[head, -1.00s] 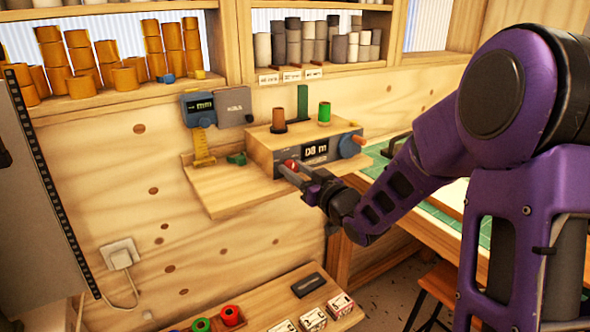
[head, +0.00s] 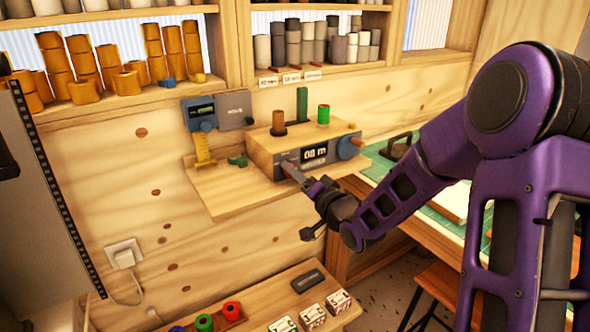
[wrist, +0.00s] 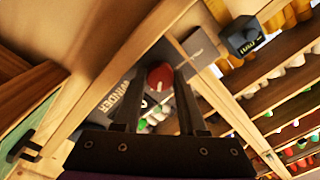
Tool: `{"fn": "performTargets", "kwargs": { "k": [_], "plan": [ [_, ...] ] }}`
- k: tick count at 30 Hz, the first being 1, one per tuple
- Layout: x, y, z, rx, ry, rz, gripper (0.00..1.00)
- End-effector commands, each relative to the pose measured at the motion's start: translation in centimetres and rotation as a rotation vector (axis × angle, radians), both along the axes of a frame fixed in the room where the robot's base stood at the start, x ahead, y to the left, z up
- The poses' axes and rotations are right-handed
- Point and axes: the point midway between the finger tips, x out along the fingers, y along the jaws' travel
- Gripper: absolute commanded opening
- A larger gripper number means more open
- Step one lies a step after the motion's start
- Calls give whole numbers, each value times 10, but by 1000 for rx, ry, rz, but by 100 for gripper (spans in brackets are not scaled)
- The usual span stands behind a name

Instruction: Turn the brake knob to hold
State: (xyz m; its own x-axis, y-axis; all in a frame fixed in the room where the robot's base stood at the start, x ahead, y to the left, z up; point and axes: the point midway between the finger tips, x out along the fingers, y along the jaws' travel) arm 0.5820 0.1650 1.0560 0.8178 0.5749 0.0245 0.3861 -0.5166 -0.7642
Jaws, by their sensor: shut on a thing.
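The winder (head: 262,153) is a wooden box with a grey front on a wall shelf. Its display (head: 315,153) reads "08 m". The brake knob (wrist: 160,77) is red with a pale mark and sits between my two fingers in the wrist view. In the head view my fingers hide it at the left of the front panel. My gripper (head: 291,169) reaches the panel from the lower right and is shut on the red knob. The word "WINDER" shows beside the knob in the wrist view. I cannot read a hold label.
A brown spool (head: 278,123) and a green spool (head: 323,116) stand on top. A lower shelf (head: 265,305) holds coloured rolls and small boxes.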

Motion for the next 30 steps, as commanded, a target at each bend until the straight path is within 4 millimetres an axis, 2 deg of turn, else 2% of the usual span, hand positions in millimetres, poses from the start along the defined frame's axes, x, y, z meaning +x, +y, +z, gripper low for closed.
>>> {"fn": "performTargets", "kwargs": {
  "k": [10,25,26,30],
  "plan": [
    [0,1,1,104,66,1,0],
    [0,1,1,118,75,2,0],
    [0,1,1,118,75,2,44],
    [0,1,1,117,77,1,69]
  ]
}}
